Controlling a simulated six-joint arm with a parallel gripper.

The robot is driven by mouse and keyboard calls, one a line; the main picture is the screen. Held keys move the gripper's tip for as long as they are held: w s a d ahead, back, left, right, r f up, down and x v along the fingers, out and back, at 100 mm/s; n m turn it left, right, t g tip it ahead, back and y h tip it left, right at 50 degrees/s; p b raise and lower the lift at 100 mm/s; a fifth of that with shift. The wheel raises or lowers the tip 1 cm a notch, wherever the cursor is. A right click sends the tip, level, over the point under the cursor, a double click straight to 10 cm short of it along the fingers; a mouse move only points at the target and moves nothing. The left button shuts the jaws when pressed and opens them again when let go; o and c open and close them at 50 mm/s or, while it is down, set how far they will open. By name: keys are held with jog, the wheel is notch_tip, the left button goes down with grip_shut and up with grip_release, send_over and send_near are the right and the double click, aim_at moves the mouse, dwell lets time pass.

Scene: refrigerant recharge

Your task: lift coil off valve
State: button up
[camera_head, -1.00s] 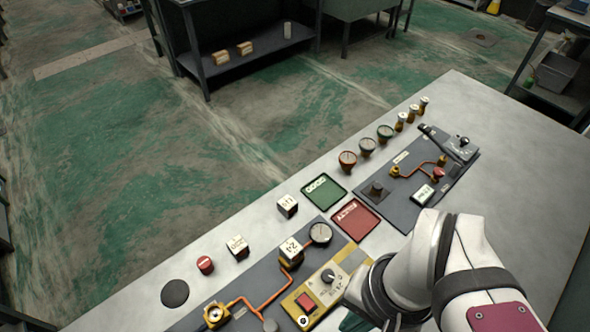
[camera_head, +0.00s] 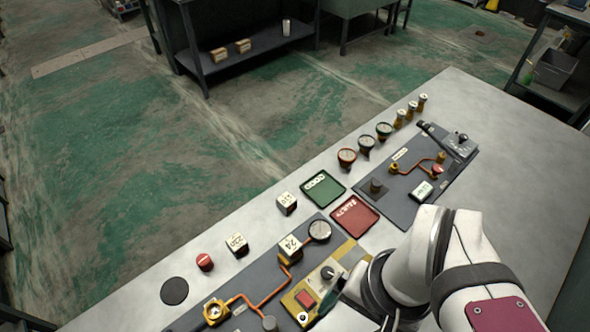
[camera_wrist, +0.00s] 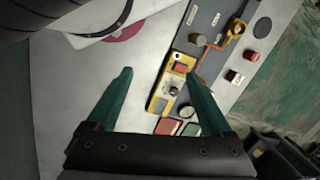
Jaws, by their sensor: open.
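In the head view, a cream block-shaped coil marked 24 (camera_head: 290,247) sits on the orange pipe line of the near dark panel, between the round gauge (camera_head: 320,232) and the yellow control box (camera_head: 304,299). The valve under it is hidden. In the wrist view, I cannot make the coil out; my right finger covers part of that area. My gripper (camera_wrist: 158,75) is open and empty, its two teal fingers wide apart. One teal finger shows in the head view over the yellow box, to the lower right of the coil and apart from it.
Two loose marked blocks (camera_head: 287,202) (camera_head: 237,244) and a red-topped knob (camera_head: 204,262) stand along the bench's far edge. A green tray (camera_head: 323,188) and a red tray (camera_head: 354,216) separate the near panel from a second panel (camera_head: 402,208). Several gauges and small brass fittings stand behind.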

jog(key=n+h, duration=0.2)
jog(key=n, duration=3.1)
send_over(290, 244)
notch_tip(290, 244, down, 2)
notch_tip(290, 244, down, 16)
jog(key=shift+r, duration=0.1)
grip_shut()
